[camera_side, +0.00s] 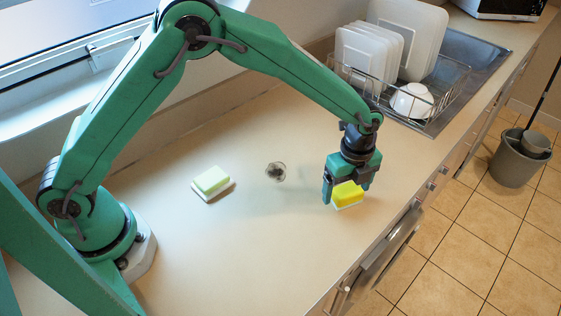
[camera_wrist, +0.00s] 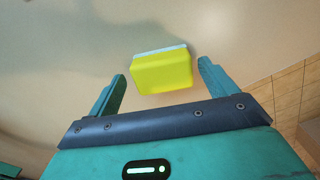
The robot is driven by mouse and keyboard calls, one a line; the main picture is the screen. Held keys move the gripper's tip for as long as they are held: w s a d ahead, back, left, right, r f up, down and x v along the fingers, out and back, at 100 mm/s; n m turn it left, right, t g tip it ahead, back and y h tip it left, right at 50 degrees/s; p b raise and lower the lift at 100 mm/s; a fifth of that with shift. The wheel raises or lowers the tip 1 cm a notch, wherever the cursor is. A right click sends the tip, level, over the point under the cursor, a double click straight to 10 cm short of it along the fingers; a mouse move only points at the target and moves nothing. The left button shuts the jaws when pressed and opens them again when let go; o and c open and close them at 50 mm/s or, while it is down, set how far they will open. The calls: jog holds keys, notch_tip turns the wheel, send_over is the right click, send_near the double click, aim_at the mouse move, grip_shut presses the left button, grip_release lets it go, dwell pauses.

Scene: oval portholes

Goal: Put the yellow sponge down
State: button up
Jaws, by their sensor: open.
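The yellow sponge (camera_side: 348,194) has a white layer on one side and sits on the countertop near its front edge, below my gripper. It also shows in the wrist view (camera_wrist: 162,74), between the fingers and slightly beyond their tips. My gripper (camera_side: 345,190) is open, pointing down over the sponge. In the wrist view its fingers (camera_wrist: 160,82) stand on either side of the sponge with a gap on both sides. Part of the sponge is hidden behind a finger in the side view.
A pale green sponge (camera_side: 211,182) lies on the counter to the left. A small round drain-like item (camera_side: 275,172) is in the middle. A dish rack (camera_side: 425,100) with white plates and a bowl (camera_side: 411,100) stands behind. A grey bucket (camera_side: 518,158) is on the floor at right.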

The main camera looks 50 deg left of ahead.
aim_at(346, 188)
notch_tip(346, 188, up, 10)
jog(key=shift+w+r, duration=0.15)
jog(key=shift+r, duration=0.05)
dwell(0.6)
jog(key=shift+r, duration=0.1)
jog(key=s+a+r+n+t, duration=0.1)
jog(key=s+a+r+n, duration=0.35)
jog(key=a+r, duration=0.2)
jog(key=s+a+r+n+t, duration=0.2)
jog(key=s+a+r+n, duration=0.2)
jog(key=a+r+n, duration=0.3)
jog(key=s+a+n+t, duration=0.1)
jog(key=s+a+n, duration=0.4)
jog(key=s, duration=0.2)
jog(key=s+a+f+n+t, duration=0.1)
jog(key=s+a+n, duration=0.5)
jog(key=s, duration=0.2)
jog(key=shift+s+t, duration=0.25)
jog(key=shift+t, duration=0.15)
